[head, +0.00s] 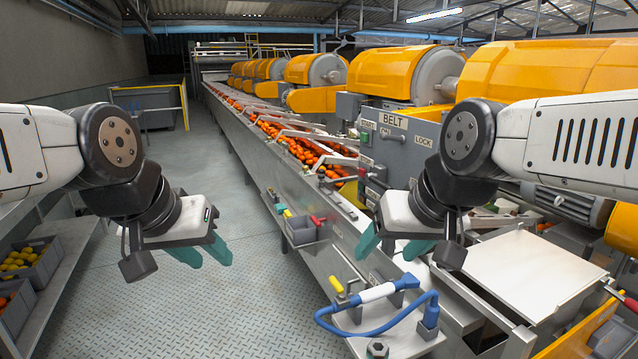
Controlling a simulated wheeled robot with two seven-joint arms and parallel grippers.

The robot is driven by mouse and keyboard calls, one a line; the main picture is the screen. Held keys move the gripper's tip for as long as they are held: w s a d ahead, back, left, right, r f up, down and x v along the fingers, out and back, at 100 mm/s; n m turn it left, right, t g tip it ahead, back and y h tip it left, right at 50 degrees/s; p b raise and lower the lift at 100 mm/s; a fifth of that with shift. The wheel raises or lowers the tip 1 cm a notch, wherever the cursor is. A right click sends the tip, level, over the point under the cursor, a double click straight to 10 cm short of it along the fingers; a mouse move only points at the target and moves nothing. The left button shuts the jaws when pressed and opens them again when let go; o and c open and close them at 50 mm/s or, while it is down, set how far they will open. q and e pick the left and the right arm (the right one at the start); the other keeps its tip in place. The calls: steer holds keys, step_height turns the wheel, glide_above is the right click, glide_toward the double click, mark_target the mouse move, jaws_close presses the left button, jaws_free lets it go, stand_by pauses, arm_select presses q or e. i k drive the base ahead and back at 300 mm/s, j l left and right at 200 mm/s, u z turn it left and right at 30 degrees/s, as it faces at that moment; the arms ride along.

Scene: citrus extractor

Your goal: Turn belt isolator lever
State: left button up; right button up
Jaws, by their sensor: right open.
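A grey control panel marked BELT (392,139) stands right of centre on the machine, with START and LOCK labels. Small controls show on and below it, but I cannot tell which one is the isolator lever; my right arm hides part of the panel's right side. My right gripper (392,247) is open and empty, its teal fingers apart, in front of and below the panel, touching nothing visible. My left gripper (207,253) is over the floor aisle at left, well away from the panel, its two teal fingers apart and empty.
A conveyor (300,150) of oranges runs away along the machine. A grey bin (302,230) hangs on its side. A blue-hosed tool (377,293) lies on a front shelf. Fruit crates (40,262) stand at left. The floor aisle (235,300) is clear.

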mark_target(370, 177)
steer(key=l, duration=1.3)
steer(key=u, duration=0.05)
